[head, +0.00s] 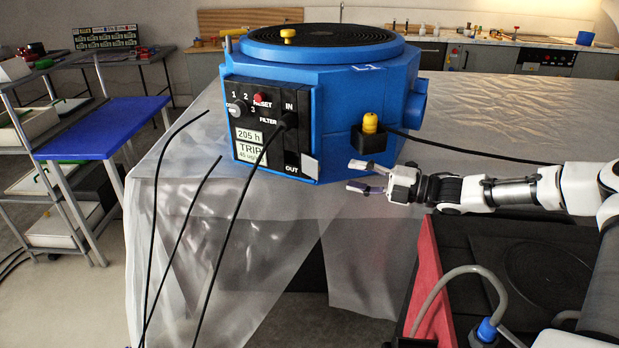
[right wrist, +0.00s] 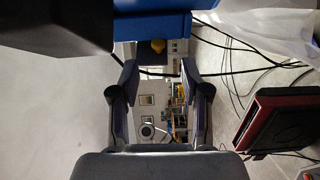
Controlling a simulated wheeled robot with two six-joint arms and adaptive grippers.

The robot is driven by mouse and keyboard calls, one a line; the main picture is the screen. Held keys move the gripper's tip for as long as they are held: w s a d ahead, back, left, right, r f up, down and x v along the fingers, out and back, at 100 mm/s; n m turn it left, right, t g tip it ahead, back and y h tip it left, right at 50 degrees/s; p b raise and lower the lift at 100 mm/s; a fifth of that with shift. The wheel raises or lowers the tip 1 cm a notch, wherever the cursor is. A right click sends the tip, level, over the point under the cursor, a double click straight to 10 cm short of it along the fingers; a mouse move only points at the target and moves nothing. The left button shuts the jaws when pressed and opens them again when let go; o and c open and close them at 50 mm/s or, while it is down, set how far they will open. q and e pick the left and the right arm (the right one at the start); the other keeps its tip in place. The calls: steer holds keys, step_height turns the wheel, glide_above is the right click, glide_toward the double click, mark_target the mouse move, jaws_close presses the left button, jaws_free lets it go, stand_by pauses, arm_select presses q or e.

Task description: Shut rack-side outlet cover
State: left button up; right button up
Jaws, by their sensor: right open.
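A blue machine (head: 268,83) stands on a sheet-covered table. Its black front panel (head: 262,108) has a knob, a red button and IN and OUT labels. A small pale flap (head: 310,166) sits beside the OUT label, possibly an outlet cover; I cannot tell whether it is open. A yellow plug (head: 370,123) stands in a black holder on the machine's side; it also shows in the right wrist view (right wrist: 158,46). My right gripper (head: 358,176) is open and empty, below the holder and right of the flap. My left gripper is out of view.
Black cables (head: 223,240) hang before the table's left part; one cable (head: 470,151) runs right from the machine above my right arm. A red-edged black case (head: 428,275) stands below that arm. A rack (head: 92,128) with a blue top is at the left.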

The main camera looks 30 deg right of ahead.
mark_target(311, 165)
steer(key=b+x, duration=0.1)
steer(key=x, duration=0.3)
steer(key=b+x, duration=0.1)
steer(key=x, duration=0.3)
steer(key=shift+s+a+r+b, duration=0.15)
steer(key=shift+a+b, duration=0.2)
steer(key=shift+b, duration=0.05)
steer(key=shift+d, duration=0.1)
jaws_close()
